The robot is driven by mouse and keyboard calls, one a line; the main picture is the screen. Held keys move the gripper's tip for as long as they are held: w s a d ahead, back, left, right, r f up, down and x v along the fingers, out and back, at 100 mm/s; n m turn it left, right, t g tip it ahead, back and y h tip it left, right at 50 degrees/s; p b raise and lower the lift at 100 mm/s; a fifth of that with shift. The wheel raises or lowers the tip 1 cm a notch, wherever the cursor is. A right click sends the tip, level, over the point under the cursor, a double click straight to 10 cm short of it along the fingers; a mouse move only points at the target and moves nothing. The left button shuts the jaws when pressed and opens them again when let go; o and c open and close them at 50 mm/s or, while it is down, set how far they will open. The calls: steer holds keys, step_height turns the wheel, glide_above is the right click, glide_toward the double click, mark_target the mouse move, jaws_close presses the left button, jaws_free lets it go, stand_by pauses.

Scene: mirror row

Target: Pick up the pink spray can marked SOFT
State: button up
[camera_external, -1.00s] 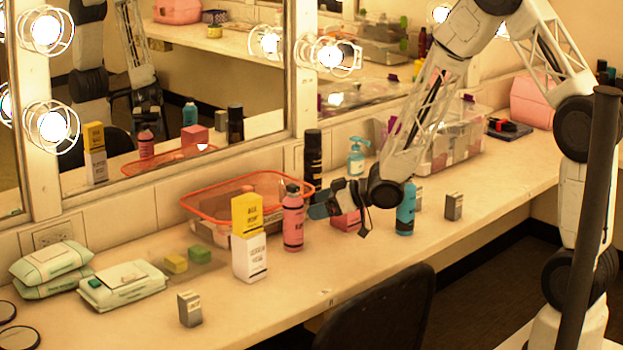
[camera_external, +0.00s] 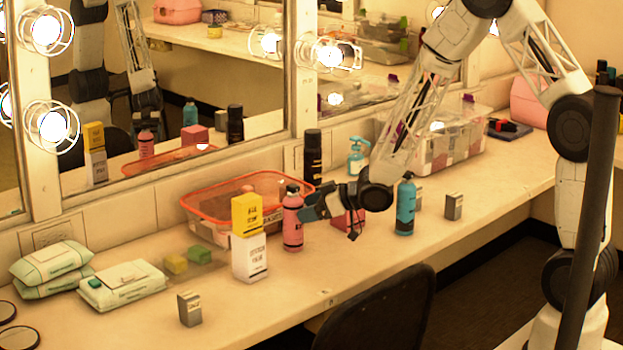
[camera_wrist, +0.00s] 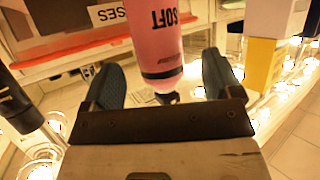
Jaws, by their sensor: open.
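The pink spray can (camera_external: 293,224) with a dark cap stands upright on the counter, just right of the stacked yellow and white boxes. In the wrist view the pink can (camera_wrist: 155,35) appears upside down, with SOFT readable on it. My gripper (camera_external: 306,206) is at the can's right side, near its upper part. In the wrist view my gripper's open fingers (camera_wrist: 162,75) show on either side of the can's cap end, with gaps on both sides. I cannot tell how deep the can sits between them.
A yellow box (camera_external: 246,214) stands on a white box (camera_external: 250,258) close left of the can. An orange-rimmed container (camera_external: 205,222) is behind it. A pink box (camera_external: 350,219) and a blue bottle (camera_external: 405,208) stand to the right.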

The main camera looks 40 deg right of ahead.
mark_target(300, 197)
steer(key=shift+x, duration=2.5)
steer(key=shift+d+f, duration=0.1)
steer(key=shift+d, duration=0.05)
steer(key=c, duration=1.1)
steer(key=shift+r, duration=1.9)
steer(key=s+d, duration=0.1)
steer(key=s, duration=0.4)
steer(key=s+d, duration=0.1)
steer(key=s, duration=0.4)
steer(key=s+d+r, duration=0.1)
steer(key=s, duration=0.4)
steer(key=shift+s+d+r, duration=0.1)
steer(key=shift+s+d, duration=0.05)
steer(key=shift+s, duration=0.2)
